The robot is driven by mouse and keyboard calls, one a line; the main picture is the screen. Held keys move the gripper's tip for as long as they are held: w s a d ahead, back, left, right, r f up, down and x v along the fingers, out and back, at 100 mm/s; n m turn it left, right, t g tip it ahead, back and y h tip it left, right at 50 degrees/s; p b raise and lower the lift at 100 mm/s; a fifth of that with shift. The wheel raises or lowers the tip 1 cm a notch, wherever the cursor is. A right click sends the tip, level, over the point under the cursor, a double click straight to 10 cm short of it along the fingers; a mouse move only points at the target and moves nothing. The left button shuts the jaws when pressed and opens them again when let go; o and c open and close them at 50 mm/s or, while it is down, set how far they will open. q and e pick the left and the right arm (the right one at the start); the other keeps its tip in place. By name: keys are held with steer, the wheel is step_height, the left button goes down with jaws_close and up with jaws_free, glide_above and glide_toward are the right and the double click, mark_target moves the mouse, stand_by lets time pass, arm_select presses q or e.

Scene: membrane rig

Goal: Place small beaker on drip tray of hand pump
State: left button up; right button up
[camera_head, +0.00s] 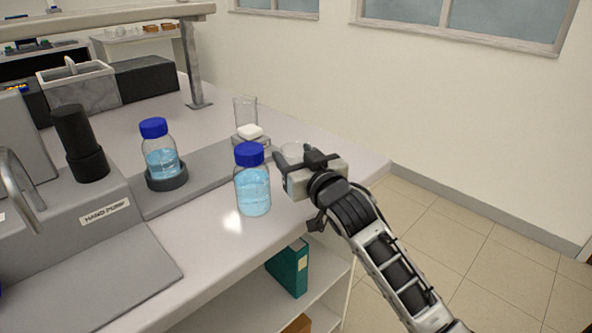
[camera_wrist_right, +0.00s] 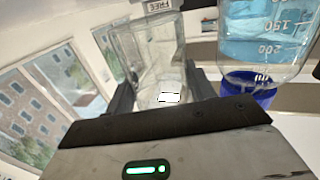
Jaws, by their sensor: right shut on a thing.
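My right gripper (camera_head: 291,170) is at the right end of the bench, shut on a clear small beaker (camera_head: 292,152). The beaker also shows between the fingers in the right wrist view (camera_wrist_right: 148,62); it looks empty. In the head view the gripper hides much of it, and I cannot tell whether it touches the bench. The hand pump (camera_head: 105,213), a grey block with a label and a curved metal spout (camera_head: 22,178), stands at the left. A flat grey plate (camera_head: 100,282), seemingly its drip tray, lies bare in front of it. My left gripper is not in view.
A blue-capped bottle (camera_head: 253,190) stands just left of my right gripper. Another bottle (camera_head: 160,155) sits in a dark ring on a grey platform. A taller beaker (camera_head: 245,110) stands behind. The bench front (camera_head: 215,240) between bottle and plate is clear.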

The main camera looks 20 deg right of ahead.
steer(key=shift+f, duration=1.5)
steer(key=shift+f, duration=0.15)
steer(key=o, duration=1.1)
steer(key=shift+c, duration=0.2)
